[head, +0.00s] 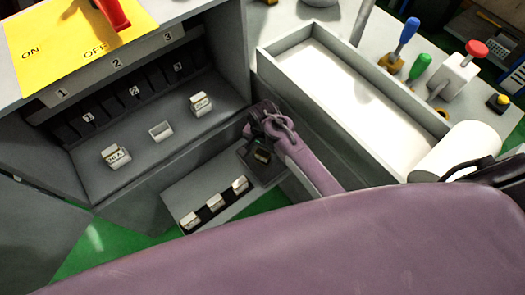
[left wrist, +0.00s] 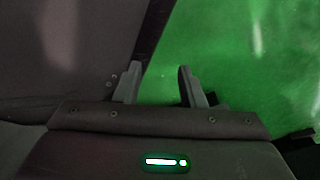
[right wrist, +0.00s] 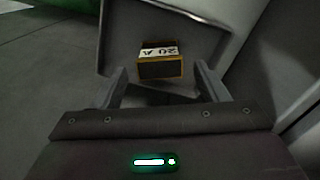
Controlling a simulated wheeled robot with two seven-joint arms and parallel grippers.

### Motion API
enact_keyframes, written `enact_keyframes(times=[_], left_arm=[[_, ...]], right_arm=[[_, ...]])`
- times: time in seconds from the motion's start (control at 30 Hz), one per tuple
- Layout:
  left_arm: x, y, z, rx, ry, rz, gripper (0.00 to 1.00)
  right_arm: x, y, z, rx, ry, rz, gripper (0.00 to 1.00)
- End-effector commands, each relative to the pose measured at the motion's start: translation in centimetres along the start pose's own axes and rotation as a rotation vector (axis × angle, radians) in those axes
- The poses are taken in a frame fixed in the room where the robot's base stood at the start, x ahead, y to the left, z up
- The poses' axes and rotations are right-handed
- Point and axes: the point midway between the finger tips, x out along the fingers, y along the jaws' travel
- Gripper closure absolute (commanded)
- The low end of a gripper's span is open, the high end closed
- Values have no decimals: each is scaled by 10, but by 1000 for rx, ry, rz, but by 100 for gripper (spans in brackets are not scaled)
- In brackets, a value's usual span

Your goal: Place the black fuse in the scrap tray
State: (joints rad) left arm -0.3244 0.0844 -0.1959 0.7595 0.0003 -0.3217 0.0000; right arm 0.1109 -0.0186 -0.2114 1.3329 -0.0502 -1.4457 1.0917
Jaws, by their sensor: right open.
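The black fuse (head: 262,155) has yellow edges and a white label. It sits in a small dark square tray (head: 247,165), which looks like the scrap tray, at the right end of the lower shelf. In the right wrist view the fuse (right wrist: 160,66) lies just beyond my fingertips, inside the grey tray (right wrist: 215,62) with a pale rim. My right gripper (head: 264,128) is above the tray, its fingers open and apart from the fuse. My left gripper (left wrist: 157,75) is open and empty over the green floor; it is not visible in the head view.
Several white fuses (head: 190,219) stand in slots beside the small tray. The cabinet (head: 130,145) above holds white-labelled fuses and numbered slots. A large grey bin (head: 340,95) stands right of my right gripper.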

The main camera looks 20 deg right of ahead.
Motion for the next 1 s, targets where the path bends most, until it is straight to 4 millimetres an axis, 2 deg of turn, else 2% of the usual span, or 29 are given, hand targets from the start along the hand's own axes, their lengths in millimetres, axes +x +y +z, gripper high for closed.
enact_keyframes(times=[0.03, 0.2, 0.4, 0.57, 1.0], left_arm=[[-3, 0, 4, 1, -3, 0, 64], [-4, 0, 17, 1, -7, 0, 64], [-5, 0, 26, 2, -9, 1, 64], [-5, 0, 28, 2, -10, 1, 64], [-4, 1, 28, 2, -10, 2, 64]], right_arm=[[-15, -1, 0, 0, 2, -4, 33], [-51, -1, 0, 0, 2, -2, 33], [-78, -1, 0, 0, 1, -1, 33], [-86, 0, 0, 0, 0, 0, 33], [-86, 0, 0, 0, 1, 0, 33]])
